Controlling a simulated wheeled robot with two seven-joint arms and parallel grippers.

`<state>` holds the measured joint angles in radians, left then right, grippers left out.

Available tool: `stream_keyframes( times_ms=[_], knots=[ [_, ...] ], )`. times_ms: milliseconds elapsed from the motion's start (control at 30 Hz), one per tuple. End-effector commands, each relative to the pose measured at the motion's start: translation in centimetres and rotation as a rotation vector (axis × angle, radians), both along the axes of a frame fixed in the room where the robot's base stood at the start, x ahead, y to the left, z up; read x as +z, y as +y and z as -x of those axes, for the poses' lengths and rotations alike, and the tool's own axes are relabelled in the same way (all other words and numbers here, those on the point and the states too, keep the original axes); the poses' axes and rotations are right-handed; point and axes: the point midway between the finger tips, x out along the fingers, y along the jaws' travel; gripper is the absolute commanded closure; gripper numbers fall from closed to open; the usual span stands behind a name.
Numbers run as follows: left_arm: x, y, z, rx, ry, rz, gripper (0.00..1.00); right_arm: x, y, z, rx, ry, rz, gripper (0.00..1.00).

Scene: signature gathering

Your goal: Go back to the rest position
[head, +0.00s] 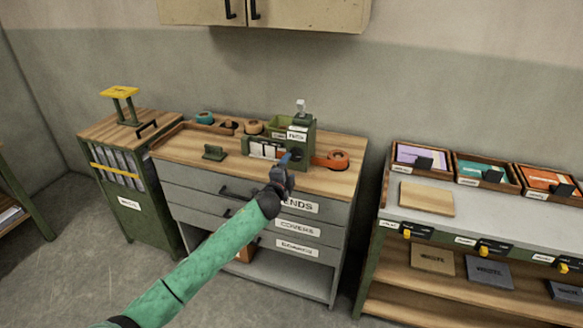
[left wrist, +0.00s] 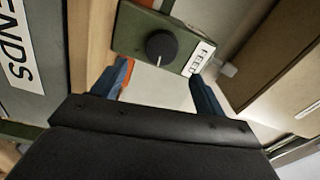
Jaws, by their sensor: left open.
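My left gripper (head: 284,165) is open at the front of the wooden worktop (head: 182,148), in front of a green machine (head: 301,130). In the left wrist view its two blue fingers (left wrist: 157,85) stand apart with nothing between them. Beyond the fingertips, that view shows the machine's black knob (left wrist: 161,46) and a "FEED" label (left wrist: 201,58). The fingers look close to the machine, but I cannot tell whether they touch it. My right gripper is not in view.
Grey drawers (head: 231,208) with dark handles are below the worktop. An orange tape roll (head: 338,157) lies right of the machine. A green cabinet (head: 142,222) stands at left. A shelf table with trays (head: 421,157) stands at right. A wall cupboard (head: 300,14) hangs above.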

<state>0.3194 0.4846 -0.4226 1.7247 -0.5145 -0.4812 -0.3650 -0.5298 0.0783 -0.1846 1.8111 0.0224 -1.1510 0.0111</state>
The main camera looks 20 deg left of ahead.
Motion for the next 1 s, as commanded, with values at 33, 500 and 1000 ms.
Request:
stream_keyframes(
  times_ms=[33,500,1000],
  knots=[
    [-0.1,0.0,0.4,0.000,0.000,0.000,0.28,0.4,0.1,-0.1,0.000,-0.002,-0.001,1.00],
    [0.0,0.0,1.1,0.000,0.000,-0.001,0.28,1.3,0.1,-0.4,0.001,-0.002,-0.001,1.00],
    [-2.7,3.3,1.6,0.193,0.163,0.282,0.28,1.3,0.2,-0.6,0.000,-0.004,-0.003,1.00]
  ],
)
